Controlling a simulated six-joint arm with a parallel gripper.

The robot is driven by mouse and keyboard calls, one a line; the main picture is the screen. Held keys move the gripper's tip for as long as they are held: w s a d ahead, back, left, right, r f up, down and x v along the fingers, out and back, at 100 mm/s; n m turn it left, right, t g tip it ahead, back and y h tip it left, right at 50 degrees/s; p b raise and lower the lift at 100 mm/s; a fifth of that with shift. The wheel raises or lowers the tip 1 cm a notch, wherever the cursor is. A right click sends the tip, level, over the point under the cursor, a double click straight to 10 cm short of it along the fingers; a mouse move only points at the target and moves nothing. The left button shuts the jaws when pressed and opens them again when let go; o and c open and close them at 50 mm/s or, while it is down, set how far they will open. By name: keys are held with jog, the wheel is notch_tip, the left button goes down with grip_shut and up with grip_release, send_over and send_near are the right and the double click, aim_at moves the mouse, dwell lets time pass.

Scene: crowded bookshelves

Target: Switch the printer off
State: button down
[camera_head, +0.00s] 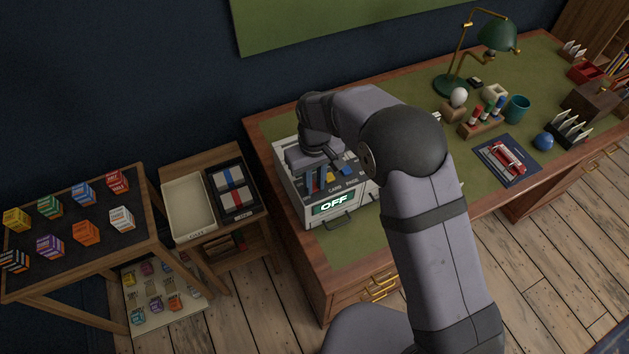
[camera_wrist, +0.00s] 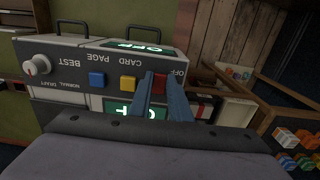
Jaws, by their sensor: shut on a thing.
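The printer (camera_head: 310,216) is a pale box with a dark control panel at the left end of the green-topped desk. Its lit display (camera_head: 333,204) reads OFF. In the wrist view the panel (camera_wrist: 80,60) is upside down, with a white knob (camera_wrist: 38,66), a blue button (camera_wrist: 97,80), a yellow button (camera_wrist: 129,83) and a red switch (camera_wrist: 160,83) labelled OFF on one side. My gripper (camera_wrist: 160,77) points at the panel, its two blue-grey fingers around the red switch and shut on it. In the head view my gripper (camera_head: 316,186) partly hides the panel.
Left of the desk are a cream tray (camera_head: 188,211) and a dark tray (camera_head: 233,188) on a small stand, then a table with several small boxes (camera_head: 86,232). A desk lamp (camera_head: 497,36), an egg-like white ball and a blue mug-like cup (camera_head: 516,109) stand farther right.

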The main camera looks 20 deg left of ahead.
jog(key=shift+w+a+r+p, duration=0.1)
jog(key=shift+p, duration=0.25)
jog(key=shift+w+a+g+h+p, duration=0.1)
jog(key=shift+g+h+p, duration=0.2)
jog(key=shift+g+h, duration=0.3)
jog(key=c, duration=1.6)
grip_release()
jog(key=shift+c, duration=0.2)
jog(key=r+b, duration=0.1)
jog(key=r, duration=0.3)
jog(key=r+b, duration=0.1)
jog(key=r, duration=0.1)
jog(key=shift+w+a+r+b, duration=0.35)
jog(key=shift+w+a+r, duration=0.05)
jog(key=shift+r, duration=0.25)
